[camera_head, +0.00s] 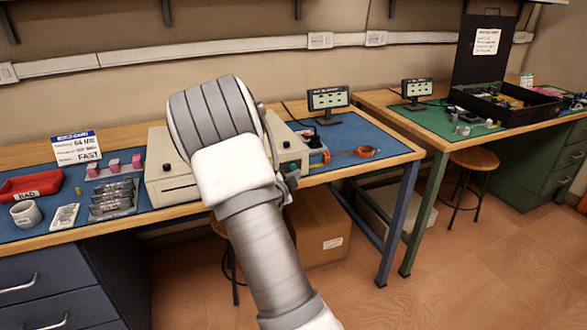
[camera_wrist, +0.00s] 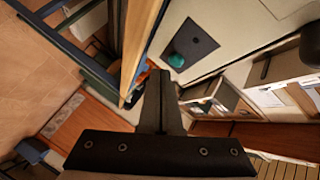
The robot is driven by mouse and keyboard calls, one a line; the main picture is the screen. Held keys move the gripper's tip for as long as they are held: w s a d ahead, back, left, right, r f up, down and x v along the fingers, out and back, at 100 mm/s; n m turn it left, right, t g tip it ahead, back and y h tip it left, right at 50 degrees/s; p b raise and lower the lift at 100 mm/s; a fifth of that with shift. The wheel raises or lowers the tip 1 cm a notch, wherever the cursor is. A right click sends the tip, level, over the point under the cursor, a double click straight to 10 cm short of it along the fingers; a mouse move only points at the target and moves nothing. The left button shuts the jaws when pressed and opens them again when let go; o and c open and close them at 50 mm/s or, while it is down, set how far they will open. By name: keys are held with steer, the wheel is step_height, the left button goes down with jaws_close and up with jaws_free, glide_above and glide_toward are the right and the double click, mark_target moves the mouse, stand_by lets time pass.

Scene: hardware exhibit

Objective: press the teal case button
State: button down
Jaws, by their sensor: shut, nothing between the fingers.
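The teal button (camera_wrist: 176,61) is a small round knob on a dark panel (camera_wrist: 196,42) on the pale face of the case (camera_wrist: 222,22) in the wrist view. My gripper (camera_wrist: 160,74) is shut and empty. Its fingertips appear just below the button in that picture; I cannot tell whether they touch it. In the head view the beige case (camera_head: 172,186) stands on the blue-matted bench, partly hidden behind my arm.
A red bin (camera_head: 30,188), a white mug (camera_head: 26,214) and small parts lie left of the case. An orange tape roll (camera_head: 364,152) and a small monitor (camera_head: 328,99) are to its right. A stool (camera_head: 475,160) stands by the green-matted bench.

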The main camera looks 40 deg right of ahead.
steer(key=shift+w, duration=0.1)
stand_by(0.6)
steer(key=shift+w+d, duration=0.1)
steer(key=shift+w, duration=0.2)
steer(key=shift+w+d+b, duration=0.1)
steer(key=shift+w+b, duration=0.2)
steer(key=shift+w, duration=0.1)
stand_by(0.6)
stand_by(0.3)
steer(key=shift+s+a+b, duration=0.2)
steer(key=shift+s+b, duration=0.2)
steer(key=shift+s, duration=0.4)
steer(key=shift+s, duration=0.1)
steer(key=s+b, duration=0.1)
steer(key=s, duration=0.1)
steer(key=s+a, duration=0.1)
steer(key=s, duration=0.1)
steer(key=shift+s+a+b, duration=0.1)
steer(key=shift+s+b, duration=0.25)
steer(key=shift+b, duration=0.05)
stand_by(0.4)
